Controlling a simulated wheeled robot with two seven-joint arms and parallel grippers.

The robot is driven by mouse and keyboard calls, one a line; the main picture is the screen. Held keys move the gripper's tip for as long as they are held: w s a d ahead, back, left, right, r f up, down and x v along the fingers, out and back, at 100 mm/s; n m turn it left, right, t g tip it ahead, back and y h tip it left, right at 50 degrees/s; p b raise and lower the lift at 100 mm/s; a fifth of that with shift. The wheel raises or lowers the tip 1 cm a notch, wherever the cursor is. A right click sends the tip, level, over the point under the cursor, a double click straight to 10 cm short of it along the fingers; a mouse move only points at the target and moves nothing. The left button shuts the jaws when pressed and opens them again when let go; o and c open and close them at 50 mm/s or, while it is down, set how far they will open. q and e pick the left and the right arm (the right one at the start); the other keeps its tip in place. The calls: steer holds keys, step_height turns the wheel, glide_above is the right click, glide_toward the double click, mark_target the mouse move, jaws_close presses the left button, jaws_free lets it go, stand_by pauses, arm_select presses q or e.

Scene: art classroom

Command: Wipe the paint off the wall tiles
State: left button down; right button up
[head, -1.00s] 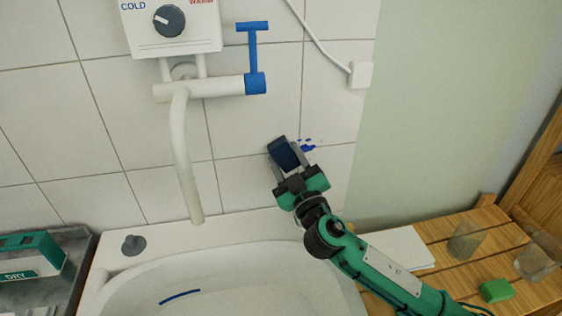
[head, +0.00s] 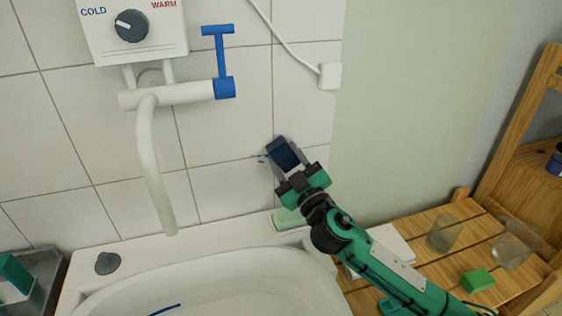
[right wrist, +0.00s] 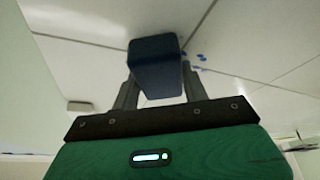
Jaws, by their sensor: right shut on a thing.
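My right gripper (head: 290,170) is shut on a dark blue block (head: 283,153), which looks like a sponge. It holds the block against or very close to the white wall tiles (head: 225,140), right of the tap; contact is hard to tell. A few small blue paint marks (head: 262,158) show on the tiles just left of the block. The block may hide more paint. In the right wrist view the block (right wrist: 155,67) sits between the fingers, with blue specks (right wrist: 197,60) on the tiles beside it. My left gripper is not in view.
A white tap (head: 150,160) with a blue lever (head: 222,60) stands left of the block. Below is a white sink (head: 215,285) with a pale green bar (head: 288,219) on its ledge. A wooden bench (head: 460,225) at right holds glasses (head: 444,232) and a green block (head: 478,280).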

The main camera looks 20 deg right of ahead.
mark_target(253, 152)
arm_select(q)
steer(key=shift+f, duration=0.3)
arm_select(e)
steer(key=d, duration=0.3)
steer(key=shift+d, duration=0.25)
steer(key=shift+a, duration=4.8)
steer(key=shift+s+f, duration=0.15)
steer(key=shift+f, duration=0.05)
steer(key=shift+a+r+p, duration=0.1)
steer(key=shift+r+p, duration=0.25)
steer(key=shift+p, duration=0.2)
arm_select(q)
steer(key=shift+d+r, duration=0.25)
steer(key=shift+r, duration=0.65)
